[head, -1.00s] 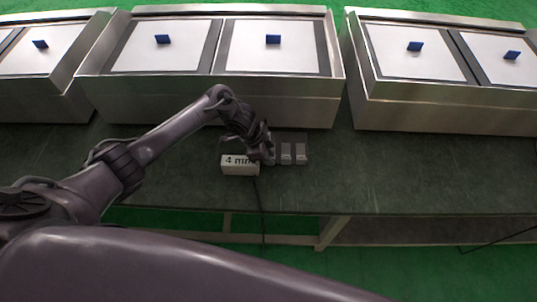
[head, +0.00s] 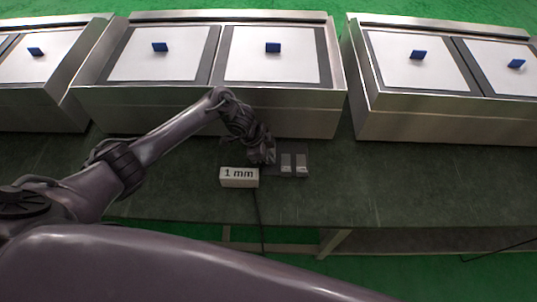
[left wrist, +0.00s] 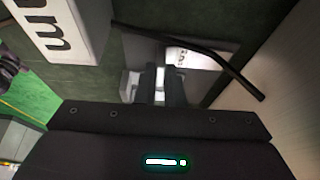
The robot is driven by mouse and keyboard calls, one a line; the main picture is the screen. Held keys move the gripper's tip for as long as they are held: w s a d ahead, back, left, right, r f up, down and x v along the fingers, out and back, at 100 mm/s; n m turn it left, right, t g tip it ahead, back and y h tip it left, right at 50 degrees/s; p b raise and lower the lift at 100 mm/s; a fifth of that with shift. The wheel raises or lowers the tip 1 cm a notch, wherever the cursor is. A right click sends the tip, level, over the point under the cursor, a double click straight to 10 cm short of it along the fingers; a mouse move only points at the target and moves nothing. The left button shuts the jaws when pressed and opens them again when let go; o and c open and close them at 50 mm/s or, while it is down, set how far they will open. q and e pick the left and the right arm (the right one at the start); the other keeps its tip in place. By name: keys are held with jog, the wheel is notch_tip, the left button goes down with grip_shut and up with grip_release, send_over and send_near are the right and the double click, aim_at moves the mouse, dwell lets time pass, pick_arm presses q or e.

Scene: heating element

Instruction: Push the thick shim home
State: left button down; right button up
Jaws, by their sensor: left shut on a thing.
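My left gripper (head: 264,159) is low over the bench, just left of two small pale metal pieces, the left one (head: 286,165) and the right one (head: 302,165). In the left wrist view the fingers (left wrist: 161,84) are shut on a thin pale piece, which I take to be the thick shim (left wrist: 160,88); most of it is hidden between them. A pale labelled piece (left wrist: 190,58) lies just beyond the fingers. A white box (head: 239,177) reading "1 mm" stands left of the gripper. My right gripper is not in view.
Steel units with white plates and blue tabs stand along the back, one (head: 210,107) directly behind the gripper. A dark cable (head: 258,215) runs down from the box over the bench edge. The green-grey bench (head: 400,185) is clear to the right.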

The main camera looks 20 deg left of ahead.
pick_arm(q)
jog(key=c, duration=1.5)
grip_release()
jog(key=shift+a+r, duration=0.15)
jog(key=shift+r, duration=0.25)
jog(key=v, duration=0.7)
jog(key=shift+p, duration=0.4)
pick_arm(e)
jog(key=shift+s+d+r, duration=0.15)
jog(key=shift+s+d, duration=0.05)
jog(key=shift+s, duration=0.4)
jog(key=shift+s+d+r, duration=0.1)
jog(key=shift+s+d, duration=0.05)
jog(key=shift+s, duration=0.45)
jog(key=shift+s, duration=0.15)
pick_arm(q)
jog(key=shift+s, duration=0.1)
